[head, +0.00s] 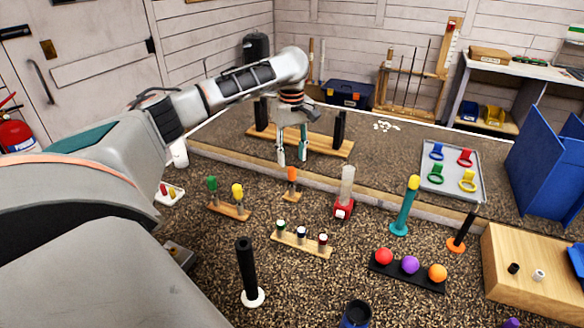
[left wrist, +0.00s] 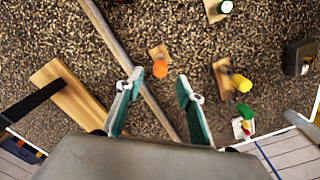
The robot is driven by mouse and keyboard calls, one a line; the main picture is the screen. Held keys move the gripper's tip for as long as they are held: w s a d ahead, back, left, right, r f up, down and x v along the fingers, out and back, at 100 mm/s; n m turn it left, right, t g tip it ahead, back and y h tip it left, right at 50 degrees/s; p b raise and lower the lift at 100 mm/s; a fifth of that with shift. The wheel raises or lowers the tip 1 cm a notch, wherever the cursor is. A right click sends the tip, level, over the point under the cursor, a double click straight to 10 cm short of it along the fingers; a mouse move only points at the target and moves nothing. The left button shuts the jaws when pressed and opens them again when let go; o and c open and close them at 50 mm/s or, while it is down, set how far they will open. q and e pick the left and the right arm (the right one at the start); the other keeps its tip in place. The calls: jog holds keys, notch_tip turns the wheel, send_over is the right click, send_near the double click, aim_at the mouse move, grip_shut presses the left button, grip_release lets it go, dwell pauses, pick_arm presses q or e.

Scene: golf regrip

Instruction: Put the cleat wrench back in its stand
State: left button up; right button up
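An orange-handled tool (head: 291,174), which may be the cleat wrench, stands upright on a small wooden stand (head: 292,196). In the left wrist view the orange handle (left wrist: 160,69) shows end-on above its wooden block (left wrist: 159,52). A green-handled tool (head: 213,184) and a yellow-handled tool (head: 237,191) stand in a wooden stand (head: 229,209) to its left. I cannot tell for sure which is the cleat wrench. My left gripper (head: 292,160) points down, open and empty, above and behind the orange handle. Its fingers (left wrist: 157,100) are spread apart in the left wrist view. My right gripper is not in view.
A wooden rack with black posts (head: 300,139) stands behind the left gripper. A wooden edge (head: 330,183) runs across the floor. A red-based clear tube (head: 344,207), a teal post (head: 405,208) and a tray of coloured rings (head: 452,190) stand to the right.

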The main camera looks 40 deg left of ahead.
pick_arm(q)
notch_tip(320, 180, up, 5)
jog(key=shift+r, duration=0.2)
jog(key=shift+f, duration=0.1)
dwell(0.9)
